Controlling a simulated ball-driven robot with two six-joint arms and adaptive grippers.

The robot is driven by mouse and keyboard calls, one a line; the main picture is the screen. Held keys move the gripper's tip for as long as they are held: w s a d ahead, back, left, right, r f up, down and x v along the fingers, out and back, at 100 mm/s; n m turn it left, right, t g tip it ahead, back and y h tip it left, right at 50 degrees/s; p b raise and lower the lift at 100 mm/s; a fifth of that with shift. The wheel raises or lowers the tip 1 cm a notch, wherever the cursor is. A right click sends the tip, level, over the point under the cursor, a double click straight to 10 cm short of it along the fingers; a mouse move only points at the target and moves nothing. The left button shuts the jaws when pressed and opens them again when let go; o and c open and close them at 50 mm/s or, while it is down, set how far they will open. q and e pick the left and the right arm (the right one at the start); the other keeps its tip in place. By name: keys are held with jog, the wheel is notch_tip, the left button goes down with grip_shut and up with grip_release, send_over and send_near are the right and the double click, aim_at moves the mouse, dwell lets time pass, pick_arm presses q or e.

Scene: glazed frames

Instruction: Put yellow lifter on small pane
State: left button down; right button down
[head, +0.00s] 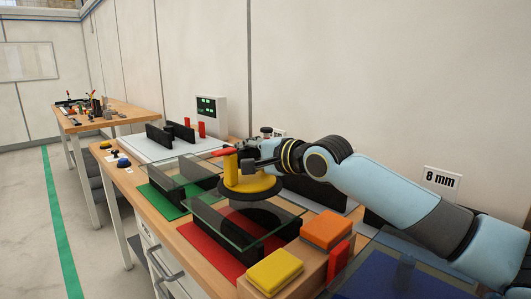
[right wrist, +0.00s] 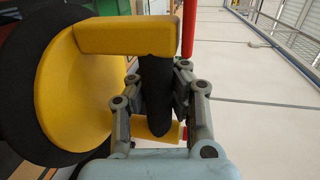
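The yellow lifter (head: 249,183) has a round yellow body, a black rubber pad underneath and a red lever. It is over the front glass pane (head: 215,232), which stands above the red mat; I cannot tell whether the pad touches the glass. Another glass pane (head: 166,167) lies behind, over the green mat. My right gripper (head: 262,158) is at the lifter's upper part. In the right wrist view, its fingers (right wrist: 162,100) close on the lifter's black grip, beside the yellow body (right wrist: 75,95). My left gripper is out of view.
Dark supports (head: 215,222) hold up the front pane. A blue mat (head: 390,279) lies farther right. A white pad with black racks (head: 150,151) is behind.

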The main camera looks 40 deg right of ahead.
aim_at(237, 175)
jog(key=shift+w+a+f, duration=0.5)
jog(key=shift+w+a, duration=0.2)
jog(key=shift+w, duration=0.1)
jog(key=shift+f+b, duration=0.4)
jog(key=shift+f, duration=1.55)
jog(key=c, duration=2)
grip_release()
jog(key=shift+s+f, duration=0.1)
jog(key=shift+f, duration=0.15)
jog(key=o, duration=0.6)
jog(key=shift+r, duration=0.1)
jog(key=shift+p+v, duration=2.8)
jog(key=shift+v, duration=3.3)
